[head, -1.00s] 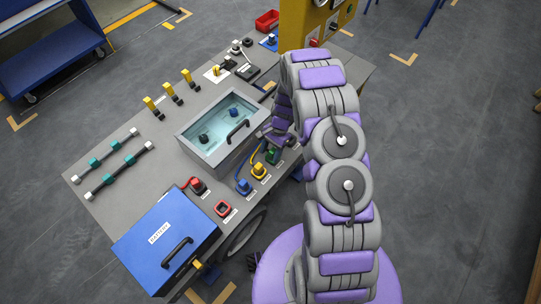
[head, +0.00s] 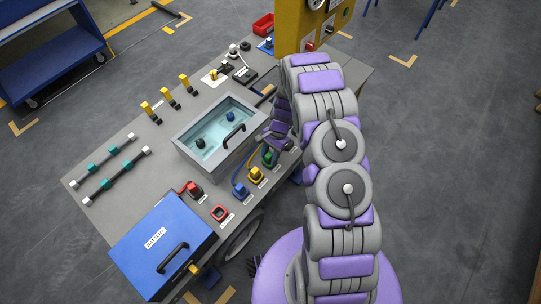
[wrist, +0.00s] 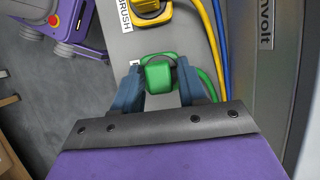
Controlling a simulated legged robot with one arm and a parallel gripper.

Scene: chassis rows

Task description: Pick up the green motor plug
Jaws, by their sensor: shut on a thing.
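The green motor plug (wrist: 159,76) sits between the two blue-grey fingers of my gripper (wrist: 158,82) in the wrist view. The fingers are shut on its sides. A green cable curves away from it to the right. In the head view the green plug (head: 269,158) shows on the bench's near edge, just below my gripper (head: 274,142), which partly covers it. I cannot tell whether the plug is still seated in its socket.
The yellow plug (head: 256,174) and blue plug (head: 240,190) stand in a row beside the green one. A clear-lidded box (head: 183,145) stands close behind. A red plug (head: 194,189) and a blue battery case (head: 134,247) are at the near left.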

